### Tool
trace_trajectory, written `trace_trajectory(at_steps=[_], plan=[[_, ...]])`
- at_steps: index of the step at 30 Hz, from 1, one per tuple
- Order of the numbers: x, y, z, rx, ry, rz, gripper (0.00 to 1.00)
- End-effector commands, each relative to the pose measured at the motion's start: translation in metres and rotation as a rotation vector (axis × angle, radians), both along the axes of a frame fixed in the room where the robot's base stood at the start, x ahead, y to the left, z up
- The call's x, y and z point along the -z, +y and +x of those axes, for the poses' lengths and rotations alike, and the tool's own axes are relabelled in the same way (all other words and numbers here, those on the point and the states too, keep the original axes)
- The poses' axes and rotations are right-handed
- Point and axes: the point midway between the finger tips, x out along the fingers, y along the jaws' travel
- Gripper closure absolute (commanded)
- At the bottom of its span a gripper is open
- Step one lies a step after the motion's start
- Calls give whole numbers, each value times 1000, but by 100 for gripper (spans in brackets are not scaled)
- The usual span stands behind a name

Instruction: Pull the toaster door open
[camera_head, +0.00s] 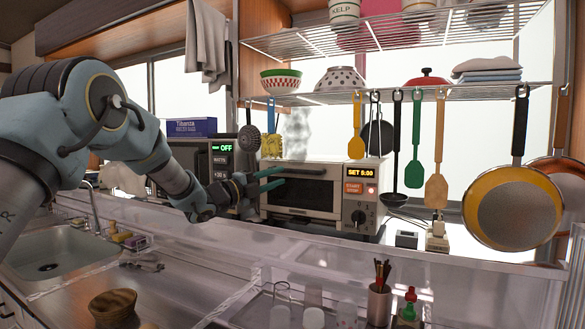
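The toaster (352,209) is a silver countertop oven right of centre, with a "SET 5:00" display and a knob on its right side. Its door (305,192), with a dark window, looks shut. A dark handle bar (312,173) runs along the door's upper part. My gripper (281,177) reaches in from the left, in front of the door's upper left part. Its two teal fingers are apart, one above the other, with a gap between them. Their tips are near the handle's left end; I cannot tell whether they touch it or surround it.
A microwave (221,172) showing "OFF" stands left of the toaster, partly behind my arm. A clear raised ledge (200,236) runs in front. Utensils and a yellow pan (512,208) hang at right. A sink (60,252) is at left. A cup of utensils (379,305) stands in front.

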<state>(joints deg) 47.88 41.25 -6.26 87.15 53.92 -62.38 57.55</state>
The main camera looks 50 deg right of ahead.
Motion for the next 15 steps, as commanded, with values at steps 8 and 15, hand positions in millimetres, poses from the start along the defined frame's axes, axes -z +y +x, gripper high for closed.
trace_trajectory(at_steps=[8,15], plan=[[-11,-47,-7,0,2,1,68],[-12,-63,-8,-3,2,2,68]])
